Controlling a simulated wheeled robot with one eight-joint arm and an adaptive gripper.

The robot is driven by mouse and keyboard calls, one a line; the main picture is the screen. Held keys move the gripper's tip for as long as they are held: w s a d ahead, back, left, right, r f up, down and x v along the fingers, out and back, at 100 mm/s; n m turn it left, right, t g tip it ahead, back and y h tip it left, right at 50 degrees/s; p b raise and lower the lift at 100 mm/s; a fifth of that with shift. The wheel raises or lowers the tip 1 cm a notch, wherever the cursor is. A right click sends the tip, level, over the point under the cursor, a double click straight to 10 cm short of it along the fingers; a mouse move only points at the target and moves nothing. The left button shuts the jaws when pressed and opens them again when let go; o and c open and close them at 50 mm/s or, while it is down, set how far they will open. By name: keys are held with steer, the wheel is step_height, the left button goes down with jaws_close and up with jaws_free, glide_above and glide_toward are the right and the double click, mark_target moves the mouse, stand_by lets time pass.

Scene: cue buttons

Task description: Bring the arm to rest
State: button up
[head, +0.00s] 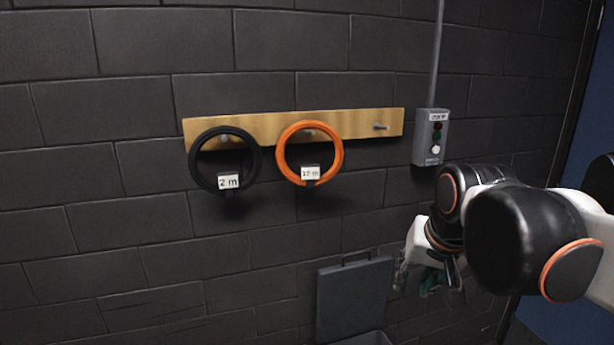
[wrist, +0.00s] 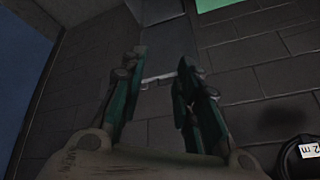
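My arm reaches in from the right edge of the head view, its dark elbow and wrist links in front of the wall. My gripper (head: 425,283) hangs at the lower end of the arm, left of the dark links, partly hidden by them. In the wrist view the two green-padded fingers of my gripper (wrist: 160,75) stand apart with a clear gap. Nothing is between them. The gripper is right of the grey panel and below the button box in the head view.
A grey button box (head: 431,137) is on the dark block wall. A wooden rail (head: 262,126) holds a black coil (head: 196,160) marked 2 m and an orange coil (head: 341,152); its right peg (head: 381,127) is bare. A grey lid-like panel (head: 352,295) stands below.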

steer(key=s+f+n+t, duration=0.1)
steer(key=s+f+n, duration=0.2)
steer(key=s+f, duration=0.6)
steer(key=s, duration=0.3)
steer(key=shift+d+f+t+b, duration=0.15)
steer(key=shift+d+t+b, duration=0.15)
steer(key=shift+b, duration=0.1)
